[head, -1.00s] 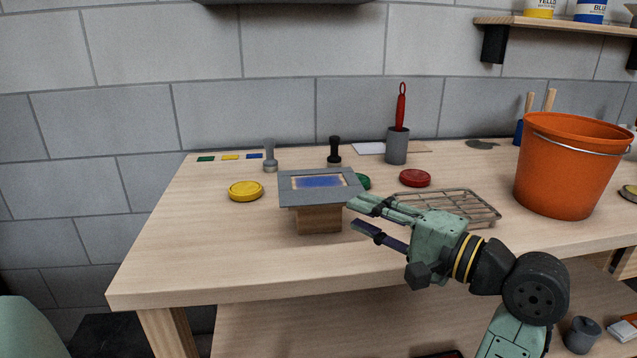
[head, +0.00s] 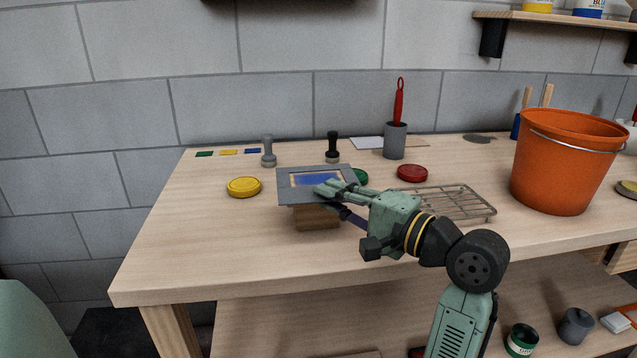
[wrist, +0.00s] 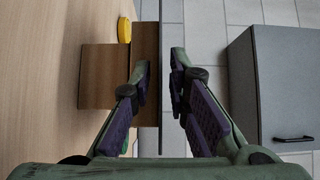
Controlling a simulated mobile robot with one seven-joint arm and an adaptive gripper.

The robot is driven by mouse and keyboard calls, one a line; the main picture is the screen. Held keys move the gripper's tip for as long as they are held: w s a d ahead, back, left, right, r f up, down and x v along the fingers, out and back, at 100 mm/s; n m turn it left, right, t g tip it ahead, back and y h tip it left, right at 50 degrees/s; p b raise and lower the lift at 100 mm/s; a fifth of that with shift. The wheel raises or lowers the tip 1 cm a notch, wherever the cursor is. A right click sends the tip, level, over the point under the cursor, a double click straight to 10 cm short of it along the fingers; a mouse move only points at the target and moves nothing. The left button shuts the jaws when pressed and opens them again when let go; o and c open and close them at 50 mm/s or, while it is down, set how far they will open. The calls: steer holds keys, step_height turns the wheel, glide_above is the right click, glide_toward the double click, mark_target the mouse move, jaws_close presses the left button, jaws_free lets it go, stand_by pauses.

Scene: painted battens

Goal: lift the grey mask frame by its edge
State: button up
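The grey mask frame (head: 285,192) lies flat on top of a brown wooden block (head: 316,218) on the table, with a blue patch (head: 312,181) showing in its opening. My gripper (head: 328,199) is at its right front edge, one finger above the frame and the other below it. In the wrist view the frame (wrist: 160,70) is a thin edge-on line between the fingers of my gripper (wrist: 161,60). Both fingers stand apart from it, so my gripper is open. The upper finger hides part of the frame's right side in the head view.
A yellow lid (head: 244,187) lies left of the block and a red lid (head: 412,173) to its right. A green lid (head: 361,176) sits behind the frame, partly hidden. A wire rack (head: 460,203) and an orange bucket (head: 566,165) stand right. The table's front left is clear.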

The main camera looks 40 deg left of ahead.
jaws_close()
steer(key=shift+r, duration=0.1)
stand_by(0.3)
